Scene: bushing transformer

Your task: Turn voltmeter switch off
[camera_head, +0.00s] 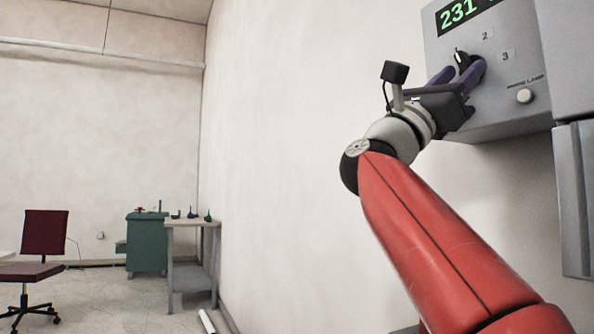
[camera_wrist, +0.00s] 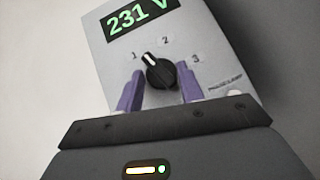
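The voltmeter switch is a round black knob (camera_wrist: 160,73) with a white pointer line, on the grey voltmeter box (camera_wrist: 212,55). Its pointer is turned up and slightly left, between the labels 1 and 2. It also shows in the head view (camera_head: 461,59), partly hidden by my gripper. The display (camera_wrist: 142,15) reads 231 V in green. My gripper (camera_wrist: 160,80) is open, with its purple fingers on either side of the knob. Gaps show between the fingers and the knob in the wrist view. In the head view, my gripper (camera_head: 460,72) is at the box's front.
A small round phase lamp (camera_head: 525,96) sits at the lower right of the panel. A grey cabinet (camera_head: 574,200) stands right of the box. The pale wall (camera_head: 290,150) left of my arm is bare. A table (camera_head: 192,225) and chair (camera_head: 45,240) are far away.

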